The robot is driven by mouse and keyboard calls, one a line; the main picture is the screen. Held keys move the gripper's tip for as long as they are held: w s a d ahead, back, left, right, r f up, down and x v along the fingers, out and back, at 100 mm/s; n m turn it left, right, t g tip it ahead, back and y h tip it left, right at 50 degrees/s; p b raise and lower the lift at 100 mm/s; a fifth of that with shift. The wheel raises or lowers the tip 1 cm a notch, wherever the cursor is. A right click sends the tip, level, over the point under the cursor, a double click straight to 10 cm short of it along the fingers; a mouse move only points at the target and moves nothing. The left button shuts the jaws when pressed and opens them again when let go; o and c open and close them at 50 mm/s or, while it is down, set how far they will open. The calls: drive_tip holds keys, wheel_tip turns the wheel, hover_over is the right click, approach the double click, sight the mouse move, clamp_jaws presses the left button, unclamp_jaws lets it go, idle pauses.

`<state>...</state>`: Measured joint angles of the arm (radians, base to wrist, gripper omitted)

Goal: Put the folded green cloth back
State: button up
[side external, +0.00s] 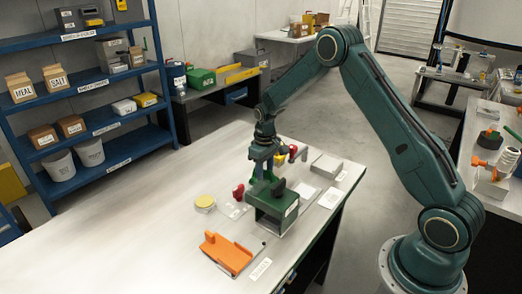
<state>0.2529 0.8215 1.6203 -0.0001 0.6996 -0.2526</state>
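My gripper (265,170) points down over the white table, just behind a dark green block-shaped housing (271,212). Bright green material (279,160) shows right at the fingers. It may be the folded green cloth, but it is too small and too covered by the gripper to be sure. I cannot tell whether the fingers are closed on it or apart, or whether it touches the table. No other folded green cloth can be made out on the table.
An orange bracket-like part (228,252) lies at the table's front. The table's left part is clear. A blue shelf (95,77) stands at the back left.

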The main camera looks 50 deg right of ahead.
sight(265, 169)
drive_tip(key=shift+r, duration=0.15)
wheel_tip(265, 169, up, 12)
idle(0.7)
idle(0.5)
drive_tip(key=s+a+r+t, duration=0.1)
drive_tip(key=s+a+r, duration=0.3)
drive_tip(key=s+r, duration=0.3)
drive_tip(key=s+a+r+t, duration=0.2)
drive_tip(key=s+a+r, duration=0.2)
drive_tip(key=s+r, duration=0.35)
drive_tip(key=s+a+t, duration=0.1)
drive_tip(key=s+a, duration=0.1)
drive_tip(key=s, duration=0.6)
drive_tip(key=s+a+t, duration=0.1)
drive_tip(key=s+a, duration=0.1)
drive_tip(key=s, duration=0.7)
drive_tip(key=shift+s+a+r+t, duration=0.15)
drive_tip(key=shift+a+r+t, duration=0.15)
drive_tip(key=shift+a+r, duration=0.15)
